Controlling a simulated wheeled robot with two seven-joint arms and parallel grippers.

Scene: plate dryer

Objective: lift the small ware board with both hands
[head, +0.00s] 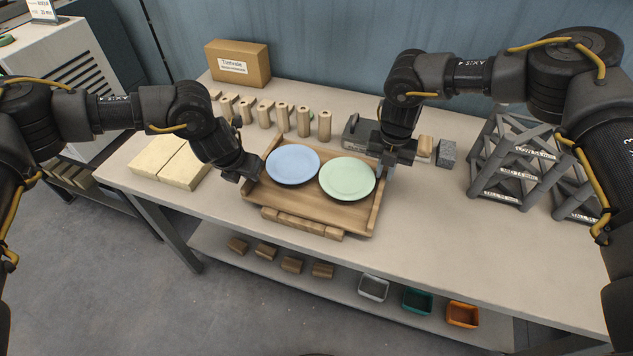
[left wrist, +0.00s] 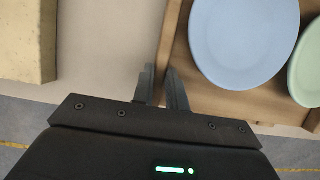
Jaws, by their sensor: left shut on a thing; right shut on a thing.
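The small ware board (head: 301,202) is a wooden tray with raised side rails, at the middle of the bench. A blue plate (head: 292,164) and a pale green plate (head: 347,178) lie side by side on it. My left gripper (head: 250,174) is shut on the board's left rail. In the left wrist view its fingers (left wrist: 163,88) stand on either side of that rail (left wrist: 170,45), beside the blue plate (left wrist: 243,40). My right gripper (head: 386,168) is at the board's right rail and shut on it; its fingertips are partly hidden. I cannot tell whether the board touches the bench.
Pale slabs (head: 172,165) lie left of the board. Wooden posts (head: 283,117) and a cardboard box (head: 238,63) stand behind. A grey rack (head: 503,160) stands at right. Small bins (head: 417,301) are on the shelf below.

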